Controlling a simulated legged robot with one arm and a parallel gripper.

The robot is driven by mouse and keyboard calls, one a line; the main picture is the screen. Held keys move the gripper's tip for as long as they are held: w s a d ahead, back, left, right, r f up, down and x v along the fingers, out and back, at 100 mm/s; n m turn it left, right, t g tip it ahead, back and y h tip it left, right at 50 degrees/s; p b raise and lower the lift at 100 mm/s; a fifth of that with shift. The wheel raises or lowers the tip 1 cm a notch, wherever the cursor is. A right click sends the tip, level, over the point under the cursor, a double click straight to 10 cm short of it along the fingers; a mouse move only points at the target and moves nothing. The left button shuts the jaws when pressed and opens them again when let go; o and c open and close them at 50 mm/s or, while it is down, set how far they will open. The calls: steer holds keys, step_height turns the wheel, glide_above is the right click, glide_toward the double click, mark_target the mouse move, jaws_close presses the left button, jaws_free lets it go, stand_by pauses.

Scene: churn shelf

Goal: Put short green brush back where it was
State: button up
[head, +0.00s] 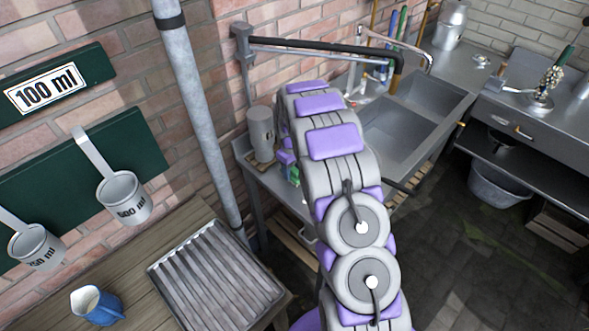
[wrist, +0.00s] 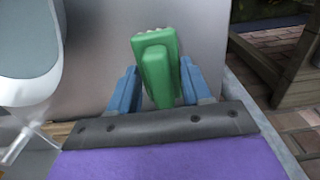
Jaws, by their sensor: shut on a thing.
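The short green brush (wrist: 157,72) is held between the blue fingers of my gripper (wrist: 160,84) in the wrist view. Its far end shows a few pale bristles. In the head view a small green part of the brush (head: 294,175) shows beside my arm, over the left end of the metal sink counter (head: 272,182). My gripper is mostly hidden by the arm there. A grey metal surface lies beneath the brush in the wrist view; I cannot tell whether the brush touches it.
A grey metal can (head: 261,134) stands close left of my gripper. A grey pipe (head: 198,110) runs down the wall. Long-handled tools (head: 393,40) lean behind the sink basins (head: 400,130). A ribbed tray (head: 215,275) and blue jug (head: 97,305) sit on the wooden table.

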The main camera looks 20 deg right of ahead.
mark_target(294, 167)
steer(key=shift+a, duration=1)
steer(key=o, duration=1.1)
steer(key=shift+d+f, duration=0.2)
steer(key=shift+d, duration=1.3)
steer(key=shift+a, duration=0.35)
steer(key=shift+a+r, duration=0.85)
steer(key=shift+a, duration=0.15)
steer(key=r, duration=0.2)
steer(key=d+r+p, duration=0.1)
steer(key=r, duration=0.2)
steer(key=d+r, duration=0.1)
steer(key=r, duration=0.1)
steer(key=shift+d+r+p, duration=0.2)
steer(key=shift+r+p, duration=0.1)
steer(key=shift+p, duration=0.1)
steer(key=s+a+r+m, duration=0.1)
steer(key=s+a+r, duration=0.4)
steer(key=s+r, duration=0.4)
steer(key=s+a+r+m, duration=0.1)
steer(key=s+a+r, duration=0.5)
steer(key=s, duration=0.4)
steer(key=s+r, duration=0.1)
steer(key=s, duration=0.7)
steer(key=s+a+r+m+g, duration=0.1)
steer(key=s, duration=0.8)
steer(key=s+a+r+m, duration=0.1)
steer(key=s, duration=0.8)
steer(key=shift+a+g, duration=0.25)
steer(key=shift+g, duration=0.15)
